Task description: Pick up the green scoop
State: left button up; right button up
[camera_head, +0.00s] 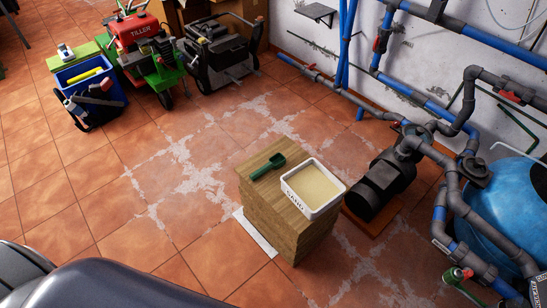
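The green scoop (268,167) lies on top of a wooden block stack (262,195), near its back left part. It sits just left of a white tub of sand (312,188) and looks apart from it. The scoop's broader end points to the upper right and its handle to the lower left. Neither of my grippers shows in the head view. A dark rounded part of my own body fills the lower left corner.
A black pump (383,182) and grey and blue pipes stand close on the right, with a blue tank (505,215) beyond. A red tiller (140,40), a dark machine (216,50) and a blue bin (92,92) stand at the back left. The tiled floor left of the stack is clear.

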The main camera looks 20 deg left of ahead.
aim_at(267, 168)
jog(key=z, duration=1.55)
jog(key=k+j+u, duration=0.1)
jog(key=u, duration=1.9)
jog(key=i+j+z, duration=0.1)
jog(key=j, duration=0.2)
jog(key=i+j+z, duration=0.15)
jog(key=j, duration=0.15)
jog(key=i+j+z, duration=0.1)
jog(key=j, duration=0.2)
